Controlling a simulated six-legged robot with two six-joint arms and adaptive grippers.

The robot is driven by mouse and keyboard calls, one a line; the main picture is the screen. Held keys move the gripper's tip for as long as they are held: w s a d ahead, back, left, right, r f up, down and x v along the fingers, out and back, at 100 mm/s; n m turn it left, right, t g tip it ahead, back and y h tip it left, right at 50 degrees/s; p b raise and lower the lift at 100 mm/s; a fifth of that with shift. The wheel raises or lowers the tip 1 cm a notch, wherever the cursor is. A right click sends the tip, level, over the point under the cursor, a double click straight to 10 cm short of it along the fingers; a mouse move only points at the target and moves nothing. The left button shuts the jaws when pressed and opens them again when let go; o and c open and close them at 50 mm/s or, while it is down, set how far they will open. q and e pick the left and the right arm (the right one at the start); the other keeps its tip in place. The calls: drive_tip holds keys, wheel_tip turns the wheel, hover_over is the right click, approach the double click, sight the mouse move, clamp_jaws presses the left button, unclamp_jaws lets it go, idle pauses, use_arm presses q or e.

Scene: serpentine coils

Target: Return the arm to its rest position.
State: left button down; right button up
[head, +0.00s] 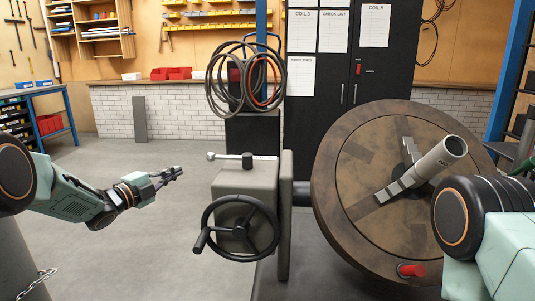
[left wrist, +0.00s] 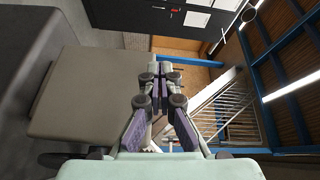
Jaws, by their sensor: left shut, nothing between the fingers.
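My left arm comes in from the left in the head view. Its gripper (head: 172,174) is shut and empty, held in free air to the left of the grey machine housing (head: 235,188). The left wrist view also shows the left gripper (left wrist: 159,72) with its fingers together and nothing between them. My right arm shows at the right edge of the head view, but its gripper is out of the picture.
The housing carries a black handwheel (head: 240,228) and a lever (head: 230,157). A large round brown disc (head: 345,215) with a grey tube (head: 440,160) and a red handle (head: 411,270) stands close to my right arm. Coiled hoses (head: 222,85) hang behind.

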use_arm(q)
drive_tip(key=s+d+f+n+g+y, duration=0.2)
drive_tip(key=s+f+n+g+y, duration=0.1)
drive_tip(key=s+f+n, duration=0.85)
drive_tip(key=s+d+f+n+g+y, duration=0.25)
drive_tip(key=s+f+n, duration=0.45)
drive_tip(key=f, duration=0.8)
drive_tip(key=s+f+n+g+y, duration=0.1)
drive_tip(key=s+f+g, duration=0.1)
drive_tip(key=s, duration=1.1)
drive_tip(key=s+d+f+n+g+y, duration=0.1)
drive_tip(key=s+g, duration=0.4)
drive_tip(key=s, duration=0.8)
drive_tip(key=s+d+f+n+g+y, duration=0.1)
drive_tip(key=s+f+n+g, duration=0.1)
drive_tip(key=s, duration=1.2)
drive_tip(key=shift+f+g+p, duration=0.3)
drive_tip(key=shift+f+g, duration=0.3)
drive_tip(key=shift+g, duration=0.15)
drive_tip(key=shift+w+d, duration=0.15)
drive_tip(key=shift+w, duration=0.1)
